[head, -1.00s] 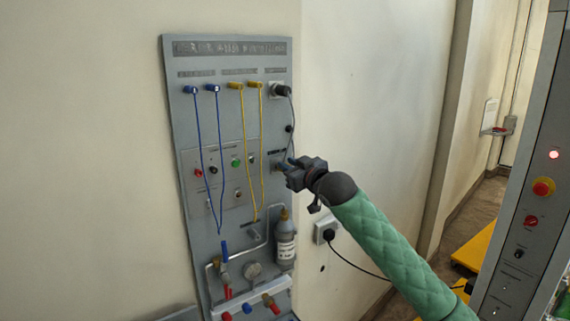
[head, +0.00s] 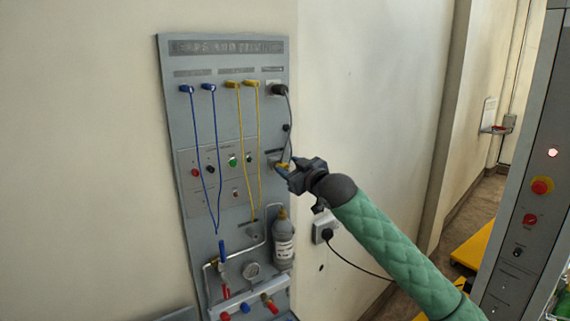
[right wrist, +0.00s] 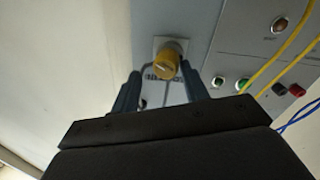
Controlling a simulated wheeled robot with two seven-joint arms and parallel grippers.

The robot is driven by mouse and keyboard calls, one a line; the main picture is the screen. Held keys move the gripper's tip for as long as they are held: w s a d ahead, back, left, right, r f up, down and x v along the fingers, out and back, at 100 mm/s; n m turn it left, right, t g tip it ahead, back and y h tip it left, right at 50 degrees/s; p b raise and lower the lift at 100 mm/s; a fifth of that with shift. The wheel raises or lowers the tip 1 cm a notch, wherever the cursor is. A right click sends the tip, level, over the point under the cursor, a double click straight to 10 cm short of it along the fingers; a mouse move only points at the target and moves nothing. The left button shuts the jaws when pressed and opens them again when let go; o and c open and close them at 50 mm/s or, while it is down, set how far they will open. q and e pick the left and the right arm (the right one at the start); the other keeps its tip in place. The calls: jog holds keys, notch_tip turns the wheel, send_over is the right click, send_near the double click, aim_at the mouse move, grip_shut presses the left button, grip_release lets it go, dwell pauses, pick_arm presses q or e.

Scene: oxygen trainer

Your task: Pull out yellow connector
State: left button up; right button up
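The yellow connector (right wrist: 167,64) is a round yellow plug in a pale square socket plate on the grey panel. In the head view a small bit of the yellow connector (head: 284,166) shows at the panel's right edge, partly hidden by my right gripper. My right gripper (head: 286,167) points at the panel from the right. In the right wrist view the two blue fingers of my right gripper (right wrist: 160,88) stand apart, with the connector seen between and beyond their tips. I cannot tell whether they touch it. My left gripper is out of view.
The grey wall panel (head: 172,110) carries blue cables (head: 197,150), yellow cables (head: 241,150), buttons, a black plug (head: 279,90) with a grey cord near my fingers, and a grey bottle (head: 284,245) below. A wall socket (head: 325,230) lies under my arm. A grey cabinet (head: 525,170) stands at right.

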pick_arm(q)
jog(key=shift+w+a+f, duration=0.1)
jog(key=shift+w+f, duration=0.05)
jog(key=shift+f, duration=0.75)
pick_arm(e)
jog(key=shift+a+f, duration=0.15)
jog(key=shift+f, duration=0.5)
jog(key=shift+s, duration=0.1)
pick_arm(q)
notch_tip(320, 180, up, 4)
jog(key=p, duration=0.4)
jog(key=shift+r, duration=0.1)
pick_arm(e)
jog(key=m, duration=0.3)
jog(key=s+m, duration=0.1)
jog(key=m, duration=0.2)
jog(key=shift+s+r+m, duration=0.15)
jog(key=shift+r+m, duration=0.05)
jog(key=shift+m, duration=0.2)
